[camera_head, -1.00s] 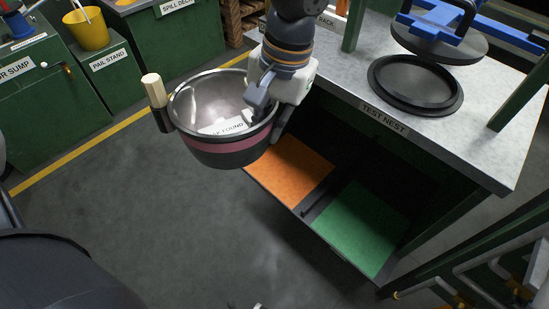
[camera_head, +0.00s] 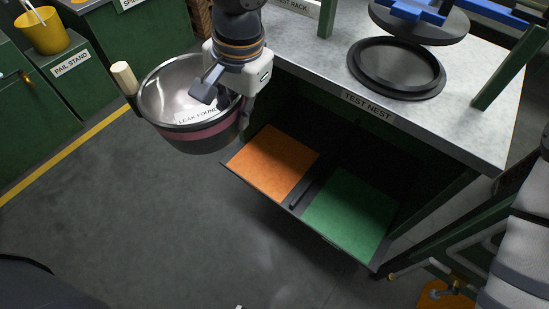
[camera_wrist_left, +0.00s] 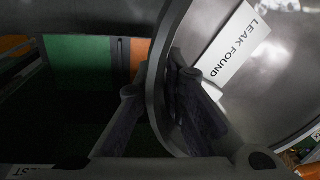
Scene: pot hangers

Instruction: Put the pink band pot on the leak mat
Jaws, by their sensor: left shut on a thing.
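The pink band pot (camera_head: 205,133) is a round grey metal bowl with a pink stripe and a pale upright handle at its left. A white "LEAK FOUND" tag lies inside it, also seen in the wrist view (camera_wrist_left: 234,42). My left gripper (camera_head: 228,98) is shut on the pot's right wall, one finger inside and one outside. The pot hangs about level, left of an open drawer with an orange mat (camera_head: 272,162) and a green mat (camera_head: 350,212). Neither mat shows a readable label, so I cannot tell which is the leak mat. My right gripper is not in view.
The drawer's dark divider (camera_head: 310,188) separates the mats. The bench (camera_head: 300,50) above carries the round test nest (camera_head: 397,70) and a blue-handled lid. A yellow pail (camera_head: 42,30) stands back left. Pipes and padded grey-white parts are at right. The floor below the drawer is clear.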

